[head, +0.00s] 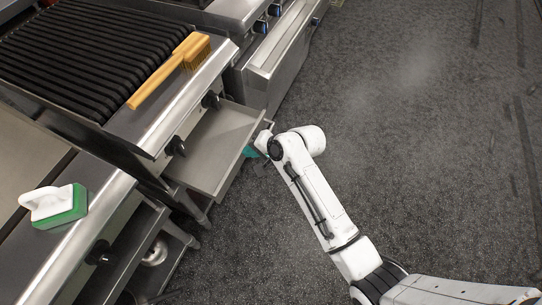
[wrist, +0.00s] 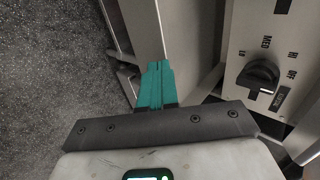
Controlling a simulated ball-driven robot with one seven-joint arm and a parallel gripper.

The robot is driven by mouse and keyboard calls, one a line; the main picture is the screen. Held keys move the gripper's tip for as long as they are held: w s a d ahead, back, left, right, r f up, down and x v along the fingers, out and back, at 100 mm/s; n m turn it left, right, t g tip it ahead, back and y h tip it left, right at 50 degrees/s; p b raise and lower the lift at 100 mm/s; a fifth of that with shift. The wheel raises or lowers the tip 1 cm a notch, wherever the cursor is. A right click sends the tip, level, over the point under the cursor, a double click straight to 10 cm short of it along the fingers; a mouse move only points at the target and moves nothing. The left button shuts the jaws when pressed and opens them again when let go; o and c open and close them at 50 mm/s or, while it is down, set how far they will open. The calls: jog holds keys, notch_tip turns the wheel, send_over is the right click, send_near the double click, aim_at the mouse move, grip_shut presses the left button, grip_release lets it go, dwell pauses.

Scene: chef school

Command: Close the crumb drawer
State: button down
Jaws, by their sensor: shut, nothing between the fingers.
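The crumb drawer (head: 215,150) is a shallow metal tray under the ribbed grill, pulled well out over the floor in the head view. My gripper (head: 250,152) is at the drawer's outer front edge. In the wrist view its teal fingers (wrist: 156,84) are together and empty, pointing at the drawer's metal front (wrist: 146,30). They look very close to it; I cannot tell whether they touch. The far part of the drawer is hidden under the grill.
A wooden brush (head: 170,70) lies on the grill (head: 75,50). A white-and-green scrubber (head: 56,205) sits on the left counter. Control knobs (head: 176,146) stick out above the drawer, one also in the wrist view (wrist: 258,78). Another appliance (head: 280,60) stands beyond. The dark floor (head: 420,130) at right is clear.

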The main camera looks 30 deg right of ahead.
jog(key=b, duration=0.3)
send_over(216, 147)
jog(key=shift+w+a, duration=0.1)
jog(key=shift+p, duration=0.3)
